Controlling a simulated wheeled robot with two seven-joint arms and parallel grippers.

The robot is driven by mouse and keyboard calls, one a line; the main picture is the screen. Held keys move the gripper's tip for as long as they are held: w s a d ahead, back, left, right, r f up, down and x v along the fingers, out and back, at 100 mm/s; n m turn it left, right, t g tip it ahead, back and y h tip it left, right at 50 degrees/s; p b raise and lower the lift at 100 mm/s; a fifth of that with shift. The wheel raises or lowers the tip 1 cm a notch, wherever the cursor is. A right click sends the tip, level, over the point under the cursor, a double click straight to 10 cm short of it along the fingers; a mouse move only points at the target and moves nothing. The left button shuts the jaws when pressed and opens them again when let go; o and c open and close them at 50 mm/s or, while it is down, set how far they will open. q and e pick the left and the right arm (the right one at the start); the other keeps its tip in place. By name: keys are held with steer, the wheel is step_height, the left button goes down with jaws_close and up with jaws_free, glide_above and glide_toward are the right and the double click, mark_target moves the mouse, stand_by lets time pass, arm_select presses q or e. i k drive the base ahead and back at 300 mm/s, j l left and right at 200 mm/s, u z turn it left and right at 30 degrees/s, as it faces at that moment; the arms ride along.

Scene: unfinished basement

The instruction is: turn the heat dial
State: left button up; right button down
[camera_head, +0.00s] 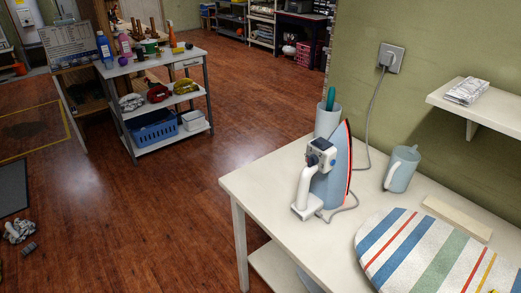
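An iron (331,178) stands upright on its heel on the white table (270,196). It has a pale blue-grey body, a white handle on the left and a red-edged soleplate facing right. A dark and blue control part with light details (321,154) sits near the top of the handle, facing left. It looks like the heat dial, but its setting is too small to read. The iron's grey cord runs to the wall socket (391,58). Neither of my grippers is in view.
A striped ironing pad (434,250) lies at the table's front right. A wall shelf (495,108) overhangs the right side. Open wooden floor lies left.

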mark_target(313, 160)
steer(key=i+j, duration=0.2)
steer(key=j, duration=0.2)
steer(key=i+j, duration=0.2)
steer(key=j, duration=0.25)
steer(key=i+j, duration=0.15)
steer(key=j, duration=0.25)
steer(key=i+j, duration=0.2)
steer(key=j, duration=0.25)
steer(key=i+j, duration=0.2)
steer(key=j, duration=0.2)
steer(key=i+j, duration=0.2)
steer(key=j, duration=0.2)
steer(key=i+j, duration=0.15)
steer(key=j, duration=0.3)
steer(key=i+j, duration=0.2)
steer(key=j, duration=0.2)
steer(key=j+z, duration=0.1)
steer(key=z, duration=3.9)
